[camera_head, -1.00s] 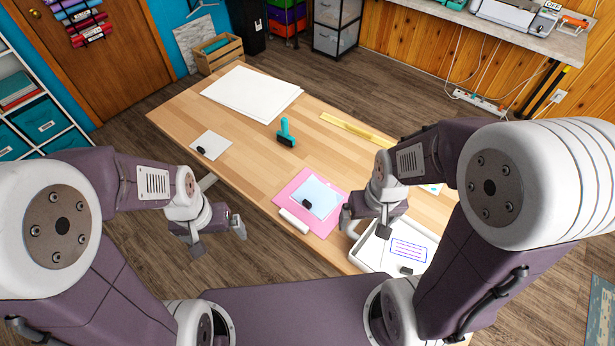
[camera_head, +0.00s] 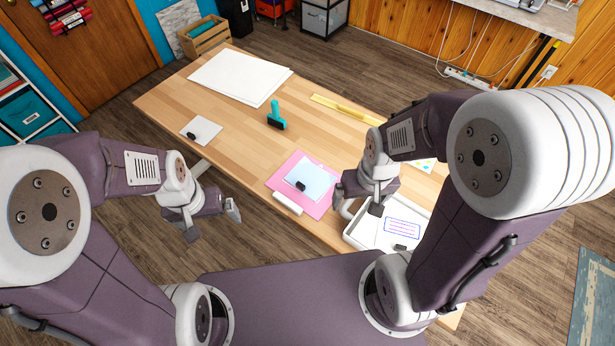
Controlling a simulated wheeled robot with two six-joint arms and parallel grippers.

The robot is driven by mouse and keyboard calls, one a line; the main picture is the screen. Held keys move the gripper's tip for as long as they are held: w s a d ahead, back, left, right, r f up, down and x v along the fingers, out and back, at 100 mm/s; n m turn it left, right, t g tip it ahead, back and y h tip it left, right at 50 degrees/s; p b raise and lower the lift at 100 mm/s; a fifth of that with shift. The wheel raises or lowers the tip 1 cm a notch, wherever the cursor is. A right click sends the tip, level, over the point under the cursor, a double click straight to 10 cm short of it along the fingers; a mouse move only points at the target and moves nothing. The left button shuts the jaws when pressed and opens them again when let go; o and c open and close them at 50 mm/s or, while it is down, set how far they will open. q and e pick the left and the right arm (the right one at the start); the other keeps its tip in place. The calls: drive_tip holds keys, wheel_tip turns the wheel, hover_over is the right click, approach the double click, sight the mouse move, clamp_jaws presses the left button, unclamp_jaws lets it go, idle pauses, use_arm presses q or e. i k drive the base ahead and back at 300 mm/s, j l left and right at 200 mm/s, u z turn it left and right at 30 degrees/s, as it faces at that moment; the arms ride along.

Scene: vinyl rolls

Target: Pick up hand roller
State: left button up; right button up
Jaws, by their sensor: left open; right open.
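The hand roller (camera_head: 277,116) has a teal handle and a dark roller head. It lies on the wooden table (camera_head: 232,136), near its middle, with nothing touching it. My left gripper (camera_head: 212,230) is open and empty, off the table's near left edge and well short of the roller. My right gripper (camera_head: 360,212) is open, over the near part of the table between the pink mat and the white tray. One of its fingers is partly hidden by the gripper body.
A pink mat (camera_head: 318,208) bears a light blue sheet (camera_head: 313,180) and a dark block. A white roll (camera_head: 287,203) lies beside it. A white tray (camera_head: 362,238), white sheets (camera_head: 238,78), a yellow ruler (camera_head: 345,110) and a small card (camera_head: 201,131) lie around. Bare wood surrounds the roller.

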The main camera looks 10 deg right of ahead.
sight(274, 118)
drive_tip(key=i+j+z, duration=0.15)
drive_tip(key=z, duration=0.25)
drive_tip(key=i+j+z, duration=0.1)
drive_tip(key=j+z, duration=0.35)
